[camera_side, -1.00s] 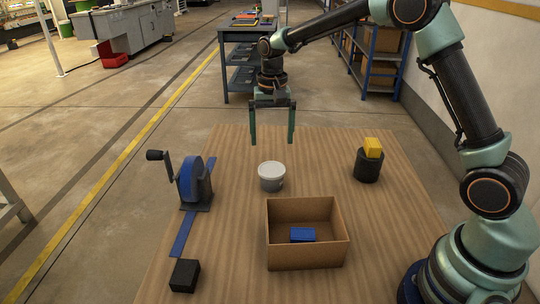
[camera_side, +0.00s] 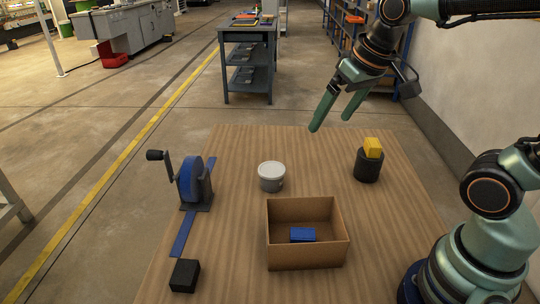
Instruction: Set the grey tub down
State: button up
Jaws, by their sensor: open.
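The grey tub (camera_side: 271,182) with a pale lid stands upright on the wooden table (camera_side: 235,235), behind the cardboard box and to the right of the blue crank wheel. My gripper (camera_side: 331,124) is open and empty. It is raised above the far part of the table, up and to the right of the tub, with its fingers slanting down to the left. The gripper and the tub are apart.
An open cardboard box (camera_side: 307,255) holds a blue block (camera_side: 303,234). A black cup (camera_side: 367,168) with a yellow block (camera_side: 373,147) stands at the right. A crank wheel (camera_side: 191,181) on a blue strip (camera_side: 183,236) and a black block (camera_side: 185,275) are at the left.

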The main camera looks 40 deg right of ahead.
jog(key=shift+s+f+n+t, duration=0.2)
jog(key=shift+s+f+n, duration=0.1)
jog(key=shift+s, duration=0.5)
jog(key=shift+s+f+n+t, duration=0.2)
jog(key=shift+s+f+n, duration=0.1)
jog(key=shift+s, duration=0.5)
jog(key=shift+r, duration=0.1)
